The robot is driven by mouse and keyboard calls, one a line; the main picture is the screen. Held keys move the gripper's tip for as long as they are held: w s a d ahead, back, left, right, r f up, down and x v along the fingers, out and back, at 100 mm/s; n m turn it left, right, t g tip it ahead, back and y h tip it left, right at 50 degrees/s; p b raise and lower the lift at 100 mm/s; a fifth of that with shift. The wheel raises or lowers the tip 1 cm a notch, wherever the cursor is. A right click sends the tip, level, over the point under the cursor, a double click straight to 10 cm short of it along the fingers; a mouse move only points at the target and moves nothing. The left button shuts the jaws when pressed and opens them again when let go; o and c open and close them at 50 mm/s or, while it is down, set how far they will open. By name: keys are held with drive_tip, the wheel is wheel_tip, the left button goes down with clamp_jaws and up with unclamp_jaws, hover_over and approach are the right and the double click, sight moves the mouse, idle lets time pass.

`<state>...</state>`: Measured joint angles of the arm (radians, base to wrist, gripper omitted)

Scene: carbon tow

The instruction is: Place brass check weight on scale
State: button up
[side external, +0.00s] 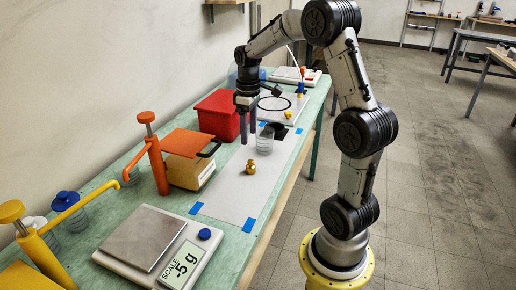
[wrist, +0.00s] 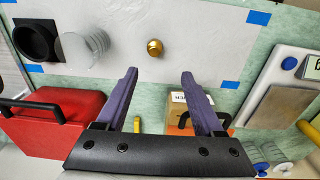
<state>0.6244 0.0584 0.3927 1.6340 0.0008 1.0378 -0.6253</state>
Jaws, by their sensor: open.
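The brass check weight (side external: 251,168) stands on the white sheet, and in the wrist view the weight (wrist: 154,47) lies ahead of my fingers, roughly between their lines. The scale (side external: 157,248) is at the near end of the bench, with a bare metal plate and a display reading -5 g. In the wrist view the scale (wrist: 281,100) is at the right. My gripper (side external: 248,140) points down above the bench, beyond the weight in the side view. In the wrist view my gripper (wrist: 158,74) has its two purple fingers apart with nothing between them.
A clear ribbed cup (side external: 265,142) stands close to the weight. A red box (side external: 217,115), a cardboard box (side external: 188,170) with an orange lid, and orange and yellow pump dispensers (side external: 155,155) line the wall side. The white sheet (side external: 225,197) is clear towards the scale.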

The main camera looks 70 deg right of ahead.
drive_tip(key=s+a+r+t, duration=0.1)
drive_tip(key=s+a+r, duration=0.1)
drive_tip(key=a, duration=0.4)
drive_tip(key=s+a+r+t, duration=0.2)
drive_tip(key=s+a+r, duration=0.1)
drive_tip(key=s+a, duration=0.2)
drive_tip(key=s+a+r+t, duration=0.1)
drive_tip(key=s+a+r, duration=0.2)
drive_tip(key=a, duration=0.6)
drive_tip(key=shift+s+r, duration=0.25)
drive_tip(key=shift+s, duration=0.25)
drive_tip(key=shift+t, duration=0.7)
drive_tip(key=s+a, duration=0.1)
drive_tip(key=s+f, duration=0.1)
drive_tip(key=s+a, duration=0.1)
drive_tip(key=s, duration=0.1)
drive_tip(key=shift+a+f, duration=0.15)
drive_tip(key=shift+a, duration=0.2)
drive_tip(key=shift+c, duration=0.6)
